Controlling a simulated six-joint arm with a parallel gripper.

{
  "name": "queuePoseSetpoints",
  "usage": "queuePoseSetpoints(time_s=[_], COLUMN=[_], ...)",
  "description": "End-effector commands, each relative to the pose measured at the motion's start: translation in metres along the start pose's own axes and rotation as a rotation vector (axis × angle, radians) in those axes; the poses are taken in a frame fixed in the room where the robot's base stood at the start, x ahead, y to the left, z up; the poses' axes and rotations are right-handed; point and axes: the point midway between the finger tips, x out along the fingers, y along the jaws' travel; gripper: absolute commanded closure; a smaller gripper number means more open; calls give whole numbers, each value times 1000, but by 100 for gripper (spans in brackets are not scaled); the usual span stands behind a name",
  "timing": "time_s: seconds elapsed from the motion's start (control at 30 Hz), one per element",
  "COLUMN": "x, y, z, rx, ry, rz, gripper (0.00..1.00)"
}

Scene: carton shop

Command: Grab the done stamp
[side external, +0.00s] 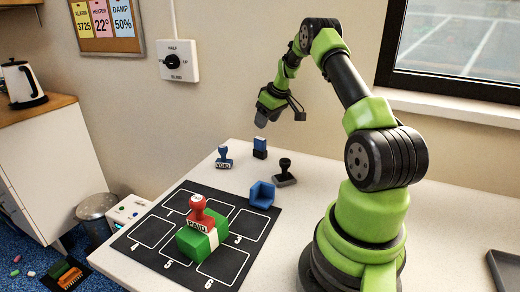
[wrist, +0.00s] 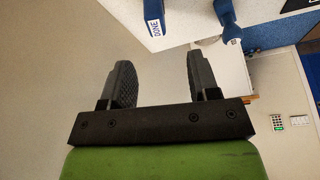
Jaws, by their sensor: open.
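The done stamp (wrist: 154,16) is blue, with the word DONE on a white label. It is partly cut off at the top of the wrist view. In the side view, a dark blue stamp (side external: 260,146) stands upright near the table's back edge; its label cannot be read there, but it appears to be the same one. My gripper (side external: 261,121) is above it in the side view, apart from it. The wrist view shows my gripper (wrist: 160,76) with its two dark fingers spread and nothing between them.
A blue VOID stamp (side external: 223,158) stands left of the dark blue stamp, and a black stamp (side external: 285,175) stands to its right. A red PAID stamp (side external: 201,215) sits on a green block (side external: 193,244) on the black mat (side external: 171,208).

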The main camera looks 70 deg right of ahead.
Motion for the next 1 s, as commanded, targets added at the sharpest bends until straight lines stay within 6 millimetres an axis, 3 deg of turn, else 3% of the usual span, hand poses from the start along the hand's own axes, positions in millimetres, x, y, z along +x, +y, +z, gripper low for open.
queuePoseSetpoints(time_s=[0.1, 0.7, 1.0], x=[21, 87, 92], y=[-1, 5, 5], z=[1, 4, 4], rx=[-3, -1, -1], ry=[-3, -1, -1], rz=[-3, -1, 0], gripper=[45, 45, 45])
